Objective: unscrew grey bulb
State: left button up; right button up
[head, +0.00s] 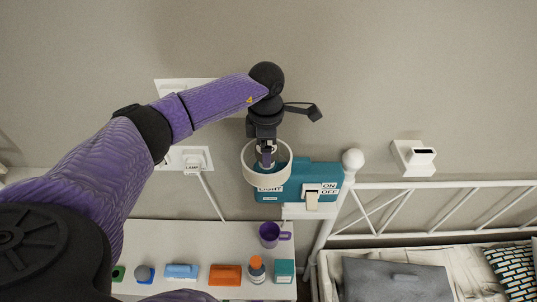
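My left gripper (266,160) points down into a white ring (249,168) on the wall-side teal box (328,178), which is labelled LIGHT with an ON/OFF switch (313,198). Its fingertips are inside the ring. The gripper covers much of the ring's inside, so I cannot tell whether a grey bulb is there or whether the fingers touch or hold one. A grey round thing (144,271) sits on a blue base on the white table below, away from the gripper; I cannot tell whether it is a bulb. My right gripper is not in view.
The white table (180,238) holds a purple mug (269,234), a light blue block (181,271), an orange block (225,274), an orange-topped bottle (256,269) and a teal box (285,270). A white bed frame (430,185) stands right. A LAMP-labelled plate (193,164) is on the wall.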

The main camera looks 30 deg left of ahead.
pick_arm(q)
jog(key=c, duration=0.3)
jog(key=n+p, duration=0.1)
jog(key=n, duration=0.2)
jog(key=shift+r+n, duration=0.1)
jog(key=shift+n, duration=0.2)
jog(key=shift+n+p, duration=0.3)
jog(key=shift+n, duration=0.9)
